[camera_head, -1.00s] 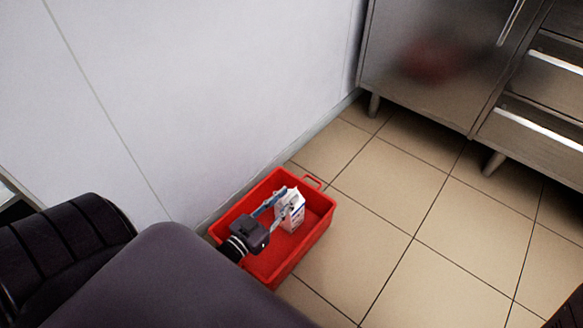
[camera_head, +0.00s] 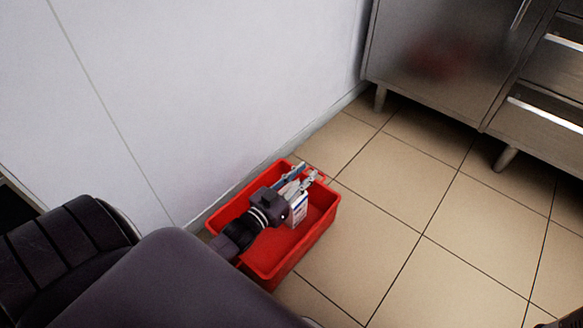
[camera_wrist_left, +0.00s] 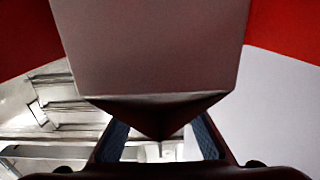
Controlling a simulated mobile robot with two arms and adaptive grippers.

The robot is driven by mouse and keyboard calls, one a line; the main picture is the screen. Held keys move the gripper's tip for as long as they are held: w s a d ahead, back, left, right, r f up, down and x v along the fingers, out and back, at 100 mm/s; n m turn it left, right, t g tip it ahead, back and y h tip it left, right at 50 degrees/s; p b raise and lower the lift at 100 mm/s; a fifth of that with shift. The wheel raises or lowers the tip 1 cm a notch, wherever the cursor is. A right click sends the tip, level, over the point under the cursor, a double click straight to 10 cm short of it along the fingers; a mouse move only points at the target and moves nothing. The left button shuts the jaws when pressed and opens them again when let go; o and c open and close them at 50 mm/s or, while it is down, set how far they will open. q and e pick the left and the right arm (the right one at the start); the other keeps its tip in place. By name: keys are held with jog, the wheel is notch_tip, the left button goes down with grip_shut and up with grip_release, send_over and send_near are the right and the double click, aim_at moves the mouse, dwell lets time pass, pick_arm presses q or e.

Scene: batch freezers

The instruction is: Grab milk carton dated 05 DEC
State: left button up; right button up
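A white milk carton (camera_head: 299,206) with blue and red print stands in the red crate (camera_head: 255,266) on the floor. My left gripper (camera_head: 306,172) reaches over the crate, with its two fingers apart above and around the carton's top. It is open, and I see no firm contact. In the left wrist view the carton (camera_wrist_left: 150,50) fills the upper middle, very near, with its dark lower edges pointing down between the blue finger pads. No date is legible.
A pale wall (camera_head: 200,90) rises just behind the crate. Steel cabinets (camera_head: 440,70) on legs stand at the upper right. The tiled floor (camera_head: 400,200) right of the crate is clear.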

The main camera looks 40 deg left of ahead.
pick_arm(q)
grip_shut()
dwell(0.4)
jog(key=shift+r, duration=0.1)
